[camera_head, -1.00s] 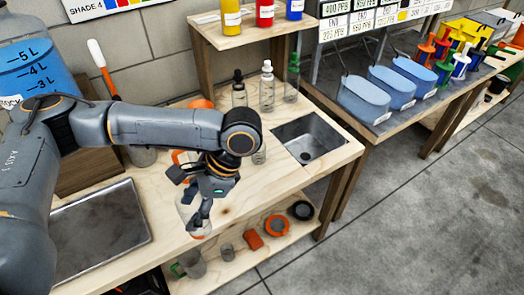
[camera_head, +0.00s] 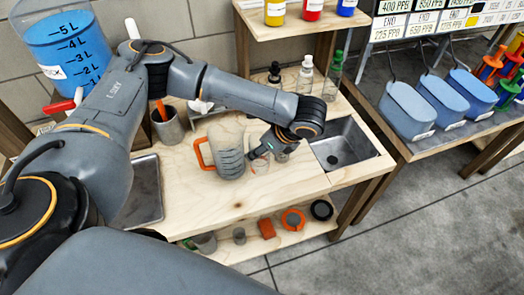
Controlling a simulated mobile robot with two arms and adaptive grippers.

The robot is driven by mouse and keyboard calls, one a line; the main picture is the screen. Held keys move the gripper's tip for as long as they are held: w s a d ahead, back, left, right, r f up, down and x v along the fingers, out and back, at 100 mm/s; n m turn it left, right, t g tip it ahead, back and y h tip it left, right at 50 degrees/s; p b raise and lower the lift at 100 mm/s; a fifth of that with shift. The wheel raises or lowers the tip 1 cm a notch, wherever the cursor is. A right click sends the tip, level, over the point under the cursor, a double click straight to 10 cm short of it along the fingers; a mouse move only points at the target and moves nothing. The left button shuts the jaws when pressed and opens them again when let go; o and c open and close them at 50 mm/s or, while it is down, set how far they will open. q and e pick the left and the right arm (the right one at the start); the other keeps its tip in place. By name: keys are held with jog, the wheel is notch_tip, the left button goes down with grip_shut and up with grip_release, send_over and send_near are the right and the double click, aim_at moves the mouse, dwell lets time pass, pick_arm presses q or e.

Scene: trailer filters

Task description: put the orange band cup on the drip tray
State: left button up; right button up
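A small clear cup (camera_head: 259,164) with a reddish-orange band stands out at the fingertips of my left gripper (camera_head: 259,153), over the wooden bench right of the pitcher. The fingers are small and partly overlap the cup, so I cannot tell whether they are closed on it. A flat grey metal tray (camera_head: 148,206), which looks like the drip tray, lies at the bench's left end. My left arm hides part of it, and its visible part is bare. My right gripper is not in view.
A clear pitcher (camera_head: 229,148) with an orange handle stands just left of the gripper. Behind are a grey canister (camera_head: 168,128) and dropper bottles (camera_head: 305,76). A sink (camera_head: 345,145) is at right. The bench front (camera_head: 225,197) is clear.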

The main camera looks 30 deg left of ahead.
pick_arm(q)
jog(key=shift+w+a+f, duration=0.25)
jog(key=shift+w+f, duration=0.7)
jog(key=shift+f, duration=0.2)
jog(key=shift+w+f+p, duration=0.2)
jog(key=shift+f+p, duration=0.4)
jog(key=shift+f, duration=1.2)
jog(key=shift+f, duration=0.1)
jog(key=o, duration=1)
